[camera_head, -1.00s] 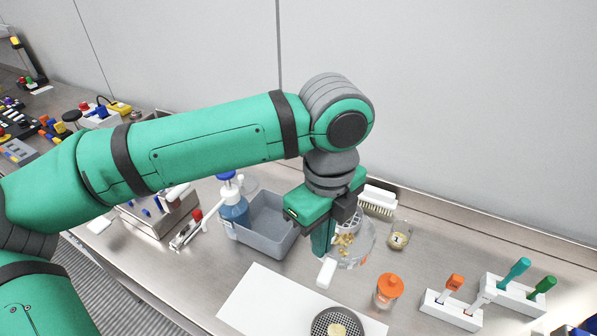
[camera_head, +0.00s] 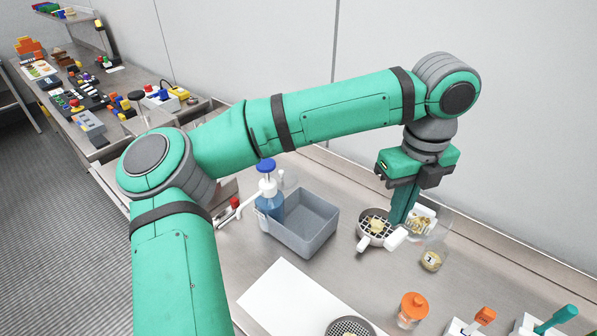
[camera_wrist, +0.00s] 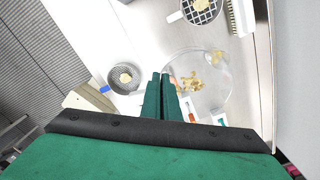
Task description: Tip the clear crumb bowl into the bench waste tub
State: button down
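The clear crumb bowl (camera_wrist: 215,98) is see-through and holds tan crumbs (camera_wrist: 188,82); it shows faintly in the head view (camera_head: 441,219). My gripper (camera_head: 402,215) points down at the bowl's left side. Its green fingers are close together at the bowl's near rim in the wrist view (camera_wrist: 161,82), and seem shut on it. The bowl looks raised off the bench and roughly level, with crumbs inside. The grey waste tub (camera_head: 292,240) stands left of my gripper, open at the top. No crumbs show in its visible part.
A blue pump bottle (camera_head: 270,205) stands against the tub's left side. A mesh-topped dish (camera_head: 371,241) sits between tub and bowl. A small jar marked 1 (camera_head: 431,260) and an orange-lidded jar (camera_head: 411,312) stand nearer. A white sheet (camera_head: 290,300) lies in front.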

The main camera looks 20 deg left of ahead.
jog(key=w+a+f+n, duration=0.1)
jog(key=w+a+f, duration=0.25)
jog(key=a, duration=0.55)
jog(key=w+a+f, duration=0.2)
jog(key=w+a, duration=0.3)
jog(key=a, duration=0.3)
jog(key=w+a+f+n, duration=0.15)
jog(key=w+a, duration=0.25)
jog(key=a, duration=0.5)
notch_tip(320, 180, down, 12)
jog(key=s+t+h, duration=0.1)
jog(key=t+h, duration=0.5)
jog(key=t, duration=1.1)
jog(key=shift+r, duration=0.2)
